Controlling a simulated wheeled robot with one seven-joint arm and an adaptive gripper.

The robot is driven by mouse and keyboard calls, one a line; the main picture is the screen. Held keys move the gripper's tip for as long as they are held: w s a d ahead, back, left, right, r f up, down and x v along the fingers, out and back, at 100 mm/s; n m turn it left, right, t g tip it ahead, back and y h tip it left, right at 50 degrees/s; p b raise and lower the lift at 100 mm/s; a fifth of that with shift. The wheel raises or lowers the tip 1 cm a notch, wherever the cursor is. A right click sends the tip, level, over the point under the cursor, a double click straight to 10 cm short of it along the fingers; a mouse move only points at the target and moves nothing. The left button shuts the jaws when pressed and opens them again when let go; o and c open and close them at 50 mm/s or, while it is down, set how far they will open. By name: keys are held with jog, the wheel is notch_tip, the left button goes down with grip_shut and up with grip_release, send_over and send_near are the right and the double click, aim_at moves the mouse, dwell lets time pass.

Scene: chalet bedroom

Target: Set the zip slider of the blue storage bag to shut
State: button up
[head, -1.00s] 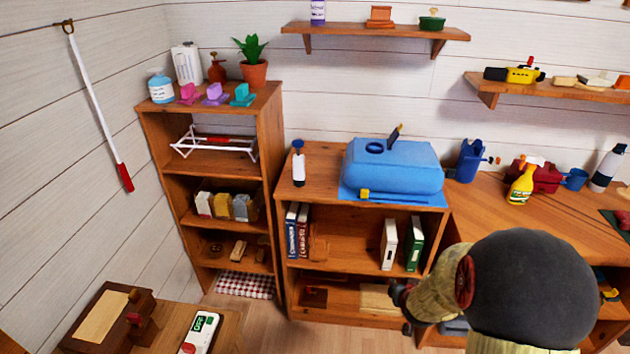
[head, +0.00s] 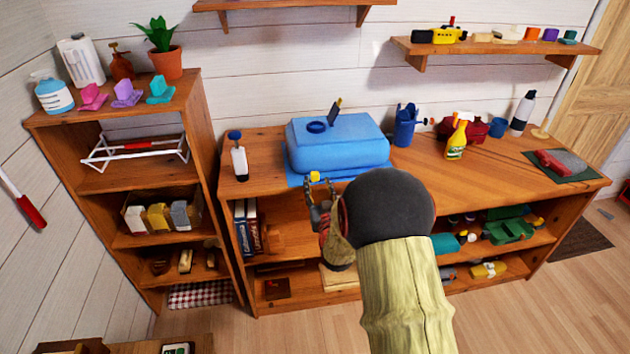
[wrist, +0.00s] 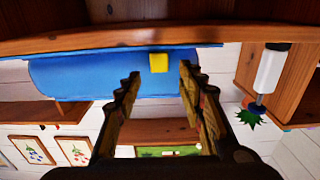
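The blue storage bag (head: 345,145) lies on the low shelf unit's top, with a flat blue flap (head: 296,179) along its front. It also shows in the wrist view (wrist: 90,80), which looks upside down. The yellow zip slider (head: 315,176) sits on the front edge, nearer the bag's left end; in the wrist view the slider (wrist: 158,62) appears between and beyond my fingertips. My gripper (head: 321,186) is open and empty, just in front of the slider. In the wrist view my gripper's fingers (wrist: 160,76) are spread wide. I cannot tell whether they touch the slider.
A white bottle with a dark cap (head: 239,160) stands left of the bag. A blue watering can (head: 405,126) stands close on its right, with a yellow spray bottle (head: 457,138) beyond.

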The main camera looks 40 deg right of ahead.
aim_at(315, 176)
jog(key=shift+b+x, duration=0.45)
jog(key=shift+x, duration=1.45)
jog(key=shift+c, duration=0.2)
grip_shut()
